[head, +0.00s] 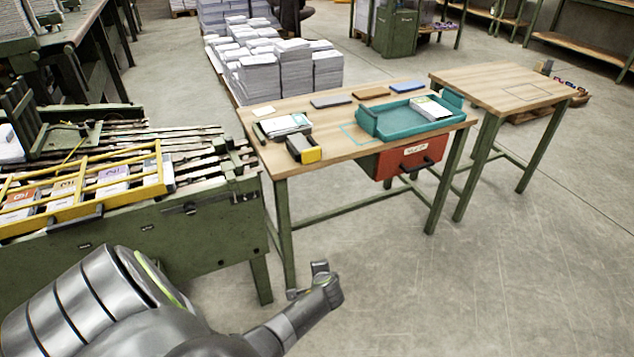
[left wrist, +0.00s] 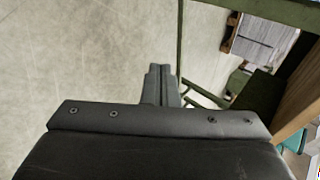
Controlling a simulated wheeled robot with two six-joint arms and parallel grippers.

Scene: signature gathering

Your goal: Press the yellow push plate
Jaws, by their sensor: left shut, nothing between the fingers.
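The yellow push plate (head: 311,155) is the upright yellow front face of a small dark device (head: 298,144) on the wooden table, near its front left edge. My left arm comes in from the lower left in the head view and ends in front of the table, low and apart from the device. Its fingers cannot be made out clearly there. In the left wrist view my left gripper (left wrist: 161,84) is shut and empty, with floor beyond its tips. The push plate cannot be made out in that view. My right gripper is not in view.
The wooden table (head: 350,165) also holds a paper stack (head: 285,124), a teal tray (head: 395,122) and several flat blocks. A red drawer box (head: 408,160) hangs under it. A green machine with a yellow frame (head: 85,195) stands at left. Floor in front is clear.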

